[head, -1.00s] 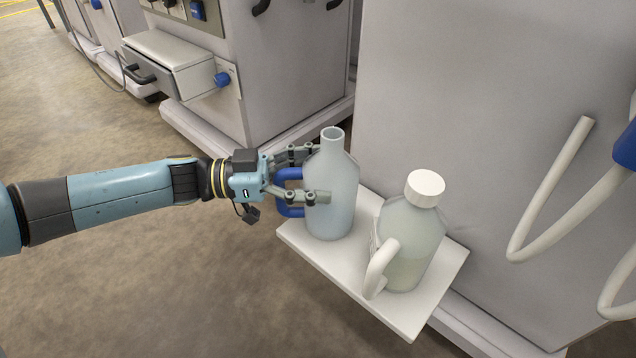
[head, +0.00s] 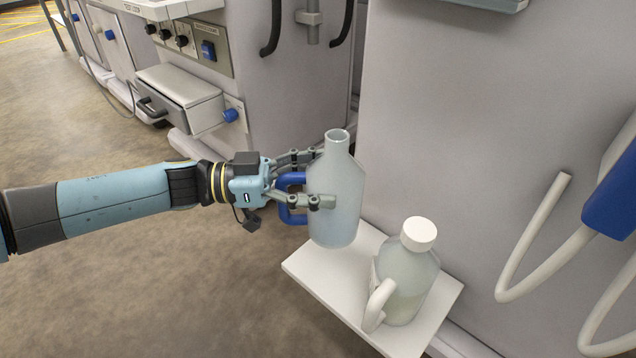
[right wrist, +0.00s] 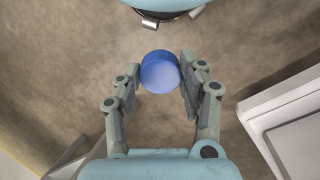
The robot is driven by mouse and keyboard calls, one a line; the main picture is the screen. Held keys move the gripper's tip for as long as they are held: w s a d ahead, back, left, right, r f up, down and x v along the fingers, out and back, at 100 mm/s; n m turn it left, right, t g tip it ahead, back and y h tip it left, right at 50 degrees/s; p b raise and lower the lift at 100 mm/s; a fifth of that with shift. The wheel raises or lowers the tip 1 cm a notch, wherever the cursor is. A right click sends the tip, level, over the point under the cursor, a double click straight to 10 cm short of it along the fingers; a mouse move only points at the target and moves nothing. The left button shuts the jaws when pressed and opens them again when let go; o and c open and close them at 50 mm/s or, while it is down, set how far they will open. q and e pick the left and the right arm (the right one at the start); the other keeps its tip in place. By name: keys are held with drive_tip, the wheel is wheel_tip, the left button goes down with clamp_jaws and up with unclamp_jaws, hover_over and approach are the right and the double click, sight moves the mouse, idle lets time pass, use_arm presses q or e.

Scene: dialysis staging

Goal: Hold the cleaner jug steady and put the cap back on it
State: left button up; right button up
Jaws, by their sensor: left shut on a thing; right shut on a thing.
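The cleaner jug (head: 336,205) is pale translucent blue with a blue handle (head: 292,183) and an open, uncapped neck. My left gripper (head: 322,178) is shut on it from the left, one finger across its front and one behind. The jug is upright, and its base appears raised above the white shelf. In the right wrist view the blue cap (right wrist: 160,72) sits between the fingertips of my right gripper (right wrist: 160,85), which is shut on it. The right gripper does not show in the head view.
A second jug (head: 408,285) with a white cap and white handle stands on the white shelf (head: 318,272), right of the held jug. A large grey cabinet (head: 450,130) rises behind. Open floor lies left.

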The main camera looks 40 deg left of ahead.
use_arm(q)
drive_tip(key=shift+r+p, duration=0.4)
drive_tip(key=shift+r, duration=0.55)
use_arm(e)
drive_tip(key=shift+w+r, duration=0.25)
drive_tip(key=shift+r, duration=0.45)
use_arm(q)
drive_tip(key=o, duration=1.1)
drive_tip(key=shift+c, duration=0.2)
drive_tip(key=c, duration=1.1)
